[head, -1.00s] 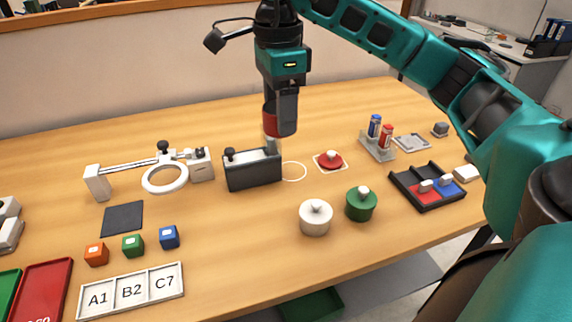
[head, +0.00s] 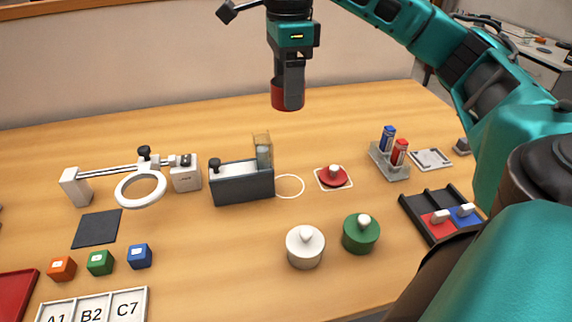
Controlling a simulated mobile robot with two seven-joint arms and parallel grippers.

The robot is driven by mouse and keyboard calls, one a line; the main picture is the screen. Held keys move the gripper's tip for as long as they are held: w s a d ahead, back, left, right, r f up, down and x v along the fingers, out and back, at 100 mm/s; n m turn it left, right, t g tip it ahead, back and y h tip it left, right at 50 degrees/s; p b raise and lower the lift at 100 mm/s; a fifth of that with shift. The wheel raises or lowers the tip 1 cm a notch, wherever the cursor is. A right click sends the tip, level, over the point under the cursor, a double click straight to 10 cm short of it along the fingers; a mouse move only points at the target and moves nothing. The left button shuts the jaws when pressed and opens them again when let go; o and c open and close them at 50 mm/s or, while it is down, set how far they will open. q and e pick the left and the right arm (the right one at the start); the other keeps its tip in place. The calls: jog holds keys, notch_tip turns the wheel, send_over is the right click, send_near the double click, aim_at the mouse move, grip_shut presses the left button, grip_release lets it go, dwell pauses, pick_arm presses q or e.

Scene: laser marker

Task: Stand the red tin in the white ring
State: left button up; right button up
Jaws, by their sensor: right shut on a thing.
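The red tin (head: 288,98) is held in my right gripper (head: 289,82), high above the back part of the table. The gripper is shut on it and covers part of its side. The tin looks upright and has no lid that I can see. The white ring (head: 289,186) is a thin circle on the table, right of the dark grey box, and it is empty. The tin is above and behind the ring in the picture, clear of the table. My left gripper does not show.
A dark grey box (head: 243,187) with a clear upright piece (head: 263,152) stands at the ring's left. A red lid (head: 333,177) lies on a white-edged square to its right. A white tin (head: 305,247) and a green tin (head: 360,234) stand in front. A magnifier-like white hoop (head: 141,203) is left.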

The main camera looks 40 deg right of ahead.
jog(key=shift+d+f, duration=0.1)
jog(key=shift+f, duration=0.05)
notch_tip(320, 180, down, 3)
jog(key=shift+f+b, duration=0.2)
jog(key=shift+b, duration=1)
notch_tip(320, 180, down, 11)
jog(key=shift+f+b, duration=0.1)
jog(key=shift+b, duration=0.35)
notch_tip(320, 180, down, 5)
jog(key=shift+w+r, duration=0.1)
jog(key=shift+r, duration=0.05)
jog(key=shift+f, duration=0.25)
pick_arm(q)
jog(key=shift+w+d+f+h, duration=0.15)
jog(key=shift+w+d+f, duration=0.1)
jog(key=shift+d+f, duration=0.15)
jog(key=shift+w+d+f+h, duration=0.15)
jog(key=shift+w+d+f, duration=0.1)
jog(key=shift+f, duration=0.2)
